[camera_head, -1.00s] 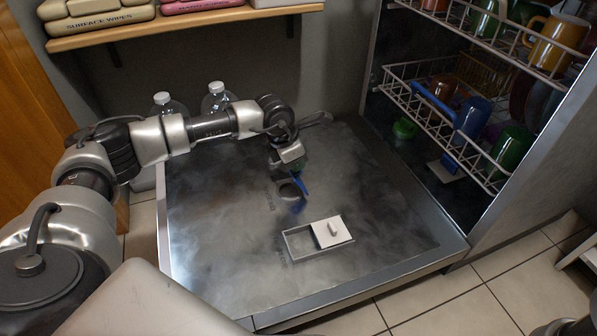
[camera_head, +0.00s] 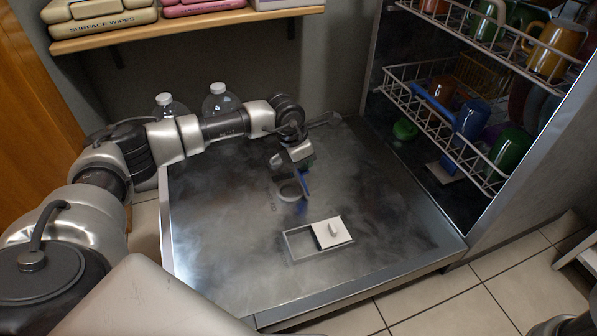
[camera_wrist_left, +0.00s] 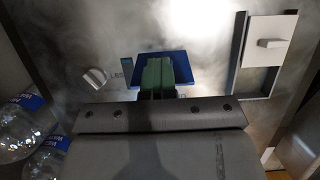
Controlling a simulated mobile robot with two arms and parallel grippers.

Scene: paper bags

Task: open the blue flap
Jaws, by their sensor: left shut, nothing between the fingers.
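In the left wrist view the flap (camera_wrist_left: 196,66) is a blue plate around and behind my green fingertips. My left gripper (camera_head: 300,164) is shut and empty, right at the flap. Its green fingers (camera_wrist_left: 165,75) overlap the flap in the wrist view; I cannot tell whether they touch it. Part of the flap is hidden behind the fingers. My right gripper is not in view.
A rectangular compartment (camera_head: 299,245) with a white sliding cover (camera_head: 332,232) lies nearer on the panel (camera_head: 220,250). Dish racks with mugs (camera_head: 440,105) stand at right. Bottles (camera_head: 220,100) stand behind my left arm, under a shelf (camera_head: 190,27).

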